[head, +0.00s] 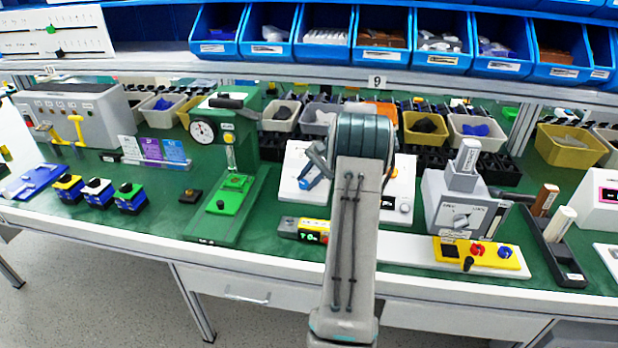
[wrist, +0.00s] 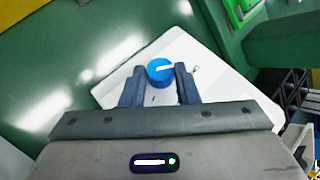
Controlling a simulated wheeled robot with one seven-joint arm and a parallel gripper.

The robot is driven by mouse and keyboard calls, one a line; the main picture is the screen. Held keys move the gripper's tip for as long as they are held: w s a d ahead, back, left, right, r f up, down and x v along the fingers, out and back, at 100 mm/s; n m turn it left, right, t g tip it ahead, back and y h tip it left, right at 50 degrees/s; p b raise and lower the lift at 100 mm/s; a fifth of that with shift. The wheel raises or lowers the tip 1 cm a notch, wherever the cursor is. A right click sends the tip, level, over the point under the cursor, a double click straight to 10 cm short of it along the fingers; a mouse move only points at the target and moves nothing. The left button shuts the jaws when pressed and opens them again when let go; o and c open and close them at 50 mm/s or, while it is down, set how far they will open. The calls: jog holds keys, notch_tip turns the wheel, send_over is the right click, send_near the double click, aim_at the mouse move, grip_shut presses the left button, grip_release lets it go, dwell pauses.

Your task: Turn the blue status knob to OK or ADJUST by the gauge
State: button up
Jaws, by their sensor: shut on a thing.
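The blue knob (wrist: 160,72) sits on a white panel (wrist: 190,52); its white pointer line points right and slightly up in the wrist view. My gripper (wrist: 159,80) has its two dark fingers on either side of the knob, shut on it. The panel's printed labels are too small to read. In the head view the white panel (head: 292,163) lies on the bench, partly behind my arm.
The green stand (head: 245,150) rises close to the left of the panel. A grey switch box (head: 455,205) and a yellow button box (head: 480,255) stand to the right. Bins line the back.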

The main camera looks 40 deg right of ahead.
jog(key=shift+r, duration=0.15)
jog(key=o, duration=1)
jog(key=p+v, duration=0.1)
jog(key=v, duration=1.2)
jog(key=shift+d+r, duration=0.2)
jog(key=shift+r, duration=0.1)
